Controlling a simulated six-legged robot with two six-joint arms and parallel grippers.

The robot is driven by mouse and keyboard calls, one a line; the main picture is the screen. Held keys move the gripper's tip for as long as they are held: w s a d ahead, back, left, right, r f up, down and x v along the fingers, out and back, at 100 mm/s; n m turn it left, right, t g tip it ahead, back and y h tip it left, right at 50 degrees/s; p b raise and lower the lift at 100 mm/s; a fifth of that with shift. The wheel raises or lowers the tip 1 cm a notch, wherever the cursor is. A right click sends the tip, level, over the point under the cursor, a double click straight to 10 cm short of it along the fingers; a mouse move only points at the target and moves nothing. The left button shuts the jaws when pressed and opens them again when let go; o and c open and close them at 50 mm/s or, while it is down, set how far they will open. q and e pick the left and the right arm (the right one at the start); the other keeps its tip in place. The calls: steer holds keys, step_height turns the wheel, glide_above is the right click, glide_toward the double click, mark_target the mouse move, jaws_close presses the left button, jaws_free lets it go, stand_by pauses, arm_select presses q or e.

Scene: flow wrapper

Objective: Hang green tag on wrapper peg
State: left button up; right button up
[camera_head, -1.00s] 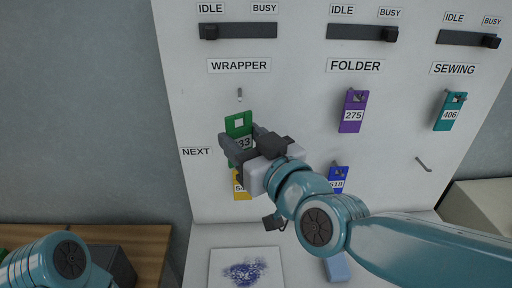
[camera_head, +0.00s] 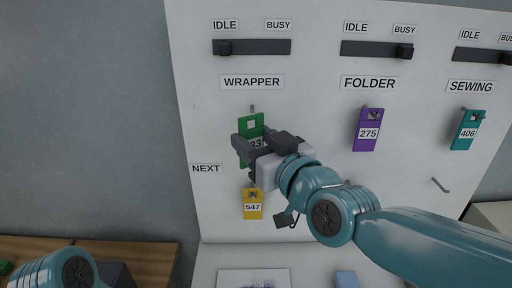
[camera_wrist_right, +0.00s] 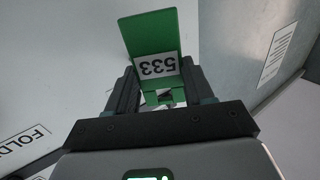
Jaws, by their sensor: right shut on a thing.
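The green tag (camera_head: 249,122) is numbered 533 and has a square hole near its top. My right gripper (camera_head: 250,152) is shut on it, with the hole end up and part of the number covered. The WRAPPER peg (camera_head: 252,108) is a small metal pin under the WRAPPER label (camera_head: 252,82). The tag's top edge is just below or at the peg; I cannot tell whether they touch. In the right wrist view the tag (camera_wrist_right: 151,38) stands between both fingers (camera_wrist_right: 157,93), its number upside down. My left gripper is out of view.
A yellow tag (camera_head: 253,204) hangs below, right of the NEXT label (camera_head: 206,169). A purple tag (camera_head: 368,130) hangs under FOLDER and a teal tag (camera_head: 467,130) under SEWING. An empty peg (camera_head: 440,185) is lower right. Sliders (camera_head: 251,47) run along the top.

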mark_target(261, 136)
steer(key=shift+w+d, duration=0.2)
steer(key=shift+w, duration=0.6)
steer(key=shift+w+a, duration=0.15)
steer(key=shift+w, duration=0.85)
steer(key=shift+w+r+p, duration=0.15)
steer(key=shift+w+p, duration=0.75)
steer(key=shift+p, duration=0.15)
steer(key=shift+w+f+b, duration=0.65)
steer(key=shift+b, duration=0.25)
steer(key=shift+w+f, duration=0.1)
steer(key=shift+w, duration=0.1)
steer(key=shift+s, duration=0.2)
